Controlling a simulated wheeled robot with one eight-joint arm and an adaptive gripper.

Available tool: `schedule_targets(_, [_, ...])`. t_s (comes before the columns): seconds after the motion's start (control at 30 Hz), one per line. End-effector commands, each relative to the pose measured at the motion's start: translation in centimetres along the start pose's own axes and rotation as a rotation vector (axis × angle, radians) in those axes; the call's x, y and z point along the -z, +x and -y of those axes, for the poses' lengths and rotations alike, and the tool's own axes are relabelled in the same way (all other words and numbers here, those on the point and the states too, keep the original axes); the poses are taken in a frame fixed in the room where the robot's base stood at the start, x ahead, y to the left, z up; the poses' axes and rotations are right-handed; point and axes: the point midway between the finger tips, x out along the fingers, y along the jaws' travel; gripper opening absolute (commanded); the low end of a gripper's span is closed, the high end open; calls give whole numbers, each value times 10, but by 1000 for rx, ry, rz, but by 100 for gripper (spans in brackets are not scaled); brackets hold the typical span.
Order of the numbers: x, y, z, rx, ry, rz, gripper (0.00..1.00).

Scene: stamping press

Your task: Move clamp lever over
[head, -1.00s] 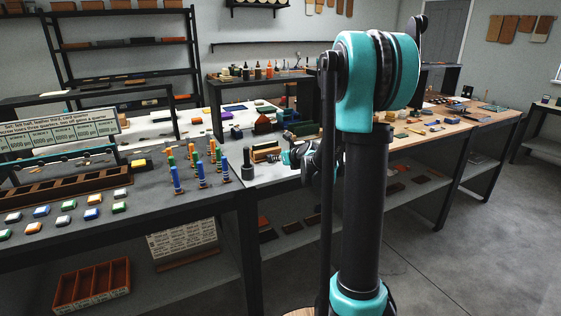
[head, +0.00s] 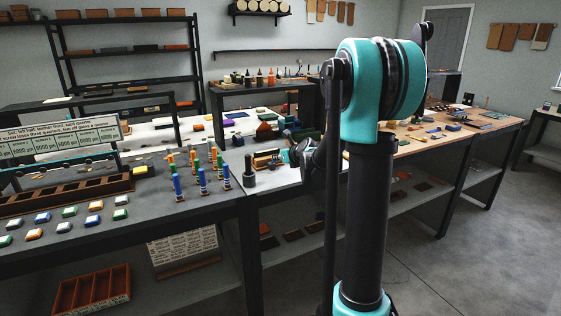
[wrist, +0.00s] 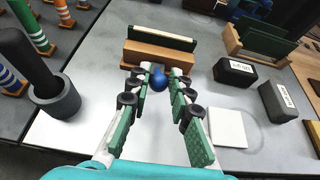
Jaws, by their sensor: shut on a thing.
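In the wrist view, a round blue knob (wrist: 159,83), apparently the clamp lever's end, sits between the fingers of my gripper (wrist: 160,72). My gripper is shut on the knob, with green-padded fingers on either side. The lever's shaft is hidden. Just beyond the fingertips stands a wooden block (wrist: 157,57) with a dark green and pale plate in its top. In the head view, my gripper (head: 284,158) is small and beside the wooden block (head: 263,161); the knob cannot be made out there.
A dark cylinder in a round holder (wrist: 58,98) stands left of my gripper. Two dark labelled boxes (wrist: 235,71) (wrist: 283,102) and a white square pad (wrist: 214,127) lie to the right. Striped pegs (head: 201,175) stand on the grey bench at left.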

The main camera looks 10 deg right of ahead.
Motion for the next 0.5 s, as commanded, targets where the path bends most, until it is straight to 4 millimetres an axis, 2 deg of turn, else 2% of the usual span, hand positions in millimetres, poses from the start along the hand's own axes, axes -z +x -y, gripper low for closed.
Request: schedule_targets(0.5, [-8, 3, 0, 1, 0, 1, 4])
